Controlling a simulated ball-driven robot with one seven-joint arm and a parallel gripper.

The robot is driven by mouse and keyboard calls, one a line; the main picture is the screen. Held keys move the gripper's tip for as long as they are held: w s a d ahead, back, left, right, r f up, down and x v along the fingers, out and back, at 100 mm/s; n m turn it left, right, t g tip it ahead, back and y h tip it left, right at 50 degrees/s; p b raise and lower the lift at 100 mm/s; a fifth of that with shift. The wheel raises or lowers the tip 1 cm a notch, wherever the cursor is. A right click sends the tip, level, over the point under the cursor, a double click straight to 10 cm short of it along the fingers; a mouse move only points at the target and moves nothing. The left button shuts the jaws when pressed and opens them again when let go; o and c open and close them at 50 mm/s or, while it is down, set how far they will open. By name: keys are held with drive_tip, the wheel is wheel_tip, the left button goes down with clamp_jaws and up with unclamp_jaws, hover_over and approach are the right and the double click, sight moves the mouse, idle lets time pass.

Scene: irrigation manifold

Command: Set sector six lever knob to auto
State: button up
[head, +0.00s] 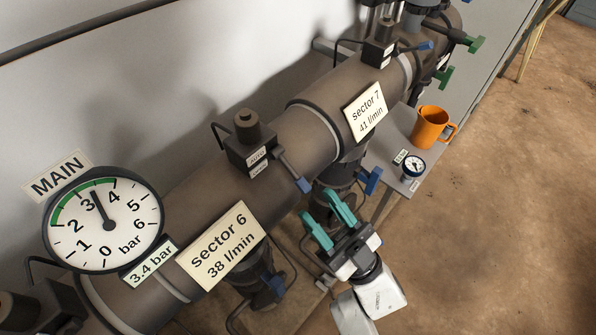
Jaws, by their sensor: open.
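The sector 6 sign (217,245), reading 38 l/min, is on the big brown pipe. Up and right of it, a black valve box (250,150) with a round top sits on the pipe. Two small white labels on its side are too small to read surely. A grey lever with a blue tip (304,185) sticks out from the box toward the lower right; which setting it marks I cannot tell. My gripper (328,222), with teal fingers, is open and empty, below and right of the blue tip and apart from it.
A MAIN gauge (103,225) is at the left. A sector 7 sign (365,111) and another valve box (380,52) are farther along the pipe. Blue-handled valves (369,180) hang below it. An orange mug (431,127) and small gauge (413,166) stand on a shelf. The floor at right is clear.

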sight(308, 192)
drive_tip(key=p+x, duration=0.1)
drive_tip(key=x, duration=0.6)
drive_tip(key=shift+w+a+r, duration=0.1)
drive_tip(key=shift+r, duration=0.1)
clamp_jaws()
idle(0.5)
